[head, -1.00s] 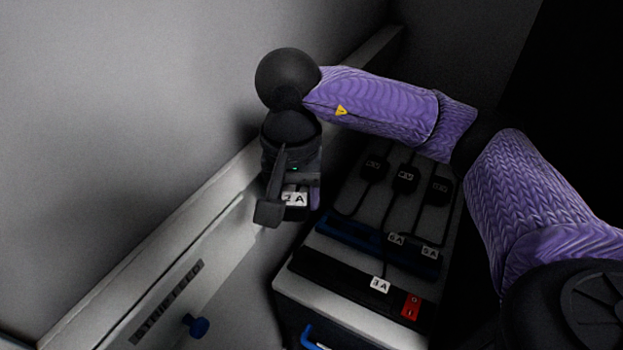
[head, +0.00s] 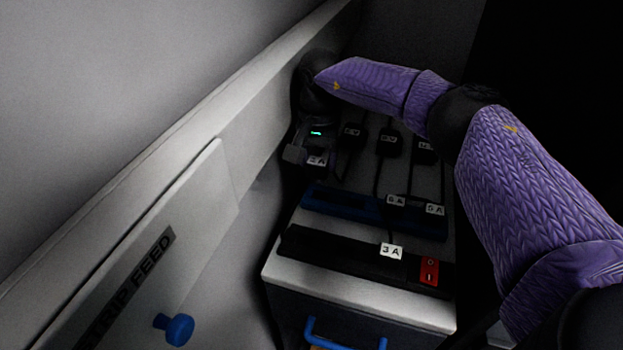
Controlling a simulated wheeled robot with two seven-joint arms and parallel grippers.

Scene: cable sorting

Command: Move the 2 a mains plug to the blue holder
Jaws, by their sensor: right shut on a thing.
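My right gripper (head: 308,157) is shut on the 2 A mains plug (head: 318,161), whose white label shows just beside the fingers. It holds the plug behind the left end of the blue holder (head: 333,203), at the left side of the cabinet top. The dark fingers hide most of the plug, and I cannot tell whether it touches anything below. The blue holder is a long bar with plugs labelled 6 A (head: 396,200) and 5 A (head: 434,210) toward its right end; its left part looks empty. My left gripper is not in view.
A black power strip (head: 330,249) with a 3 A plug (head: 391,252) and red switch (head: 429,271) lies in front of the holder. Several black adapters with cables stand behind it. A panel marked STRIP FEED (head: 130,285) with a blue knob (head: 175,328) is at left.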

